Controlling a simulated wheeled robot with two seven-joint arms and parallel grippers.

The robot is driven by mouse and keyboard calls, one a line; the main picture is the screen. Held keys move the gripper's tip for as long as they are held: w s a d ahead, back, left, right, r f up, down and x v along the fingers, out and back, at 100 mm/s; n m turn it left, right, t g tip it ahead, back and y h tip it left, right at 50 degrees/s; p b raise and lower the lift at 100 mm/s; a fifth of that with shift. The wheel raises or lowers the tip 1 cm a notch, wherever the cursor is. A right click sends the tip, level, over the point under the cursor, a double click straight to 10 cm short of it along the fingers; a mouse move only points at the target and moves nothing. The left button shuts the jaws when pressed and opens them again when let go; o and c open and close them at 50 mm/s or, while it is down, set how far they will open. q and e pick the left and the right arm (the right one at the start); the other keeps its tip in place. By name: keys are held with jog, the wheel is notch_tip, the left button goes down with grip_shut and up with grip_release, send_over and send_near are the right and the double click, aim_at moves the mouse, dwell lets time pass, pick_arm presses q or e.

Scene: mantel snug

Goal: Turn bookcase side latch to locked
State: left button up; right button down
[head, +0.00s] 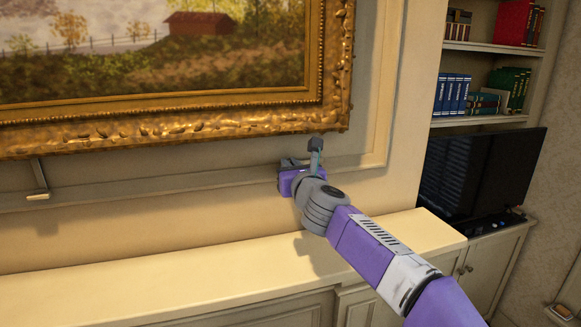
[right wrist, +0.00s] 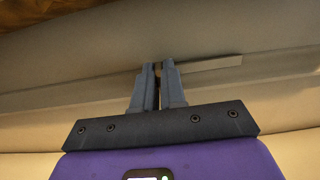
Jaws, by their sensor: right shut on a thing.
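My right arm reaches in from the right in the head view. Its right gripper (head: 294,162) is at the wall moulding, just below the lower right corner of the gilt picture frame. In the right wrist view the right gripper (right wrist: 158,68) is shut, with a small brownish piece between its blue-grey fingers. This appears to be the bookcase side latch; a flat pale bar (right wrist: 212,63) runs right from behind the fingertips. My gripper hides most of it in the head view, so I cannot tell its setting. My left gripper is out of view.
A similar latch (head: 38,181) with a pale tip hangs on the wall at left. The gilt-framed painting (head: 190,127) is just above my gripper. A cream ledge (head: 180,285) runs below. At right are bookshelves (head: 485,47) and a dark television (head: 485,170).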

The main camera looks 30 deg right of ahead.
jog(key=shift+n, duration=0.3)
jog(key=shift+w+a+f+n+p, duration=0.15)
jog(key=shift+n+p, duration=0.7)
jog(key=shift+n, duration=2)
jog(key=shift+s+a+f+n+p, duration=0.15)
jog(key=shift+n+p, duration=0.75)
jog(key=shift+n, duration=2)
jog(key=shift+w+a+f+n+p, duration=0.2)
jog(key=shift+n+p, duration=0.65)
jog(key=shift+n, duration=2)
jog(key=shift+f, duration=0.1)
jog(key=c, duration=1.2)
grip_release()
jog(key=shift+s, duration=0.1)
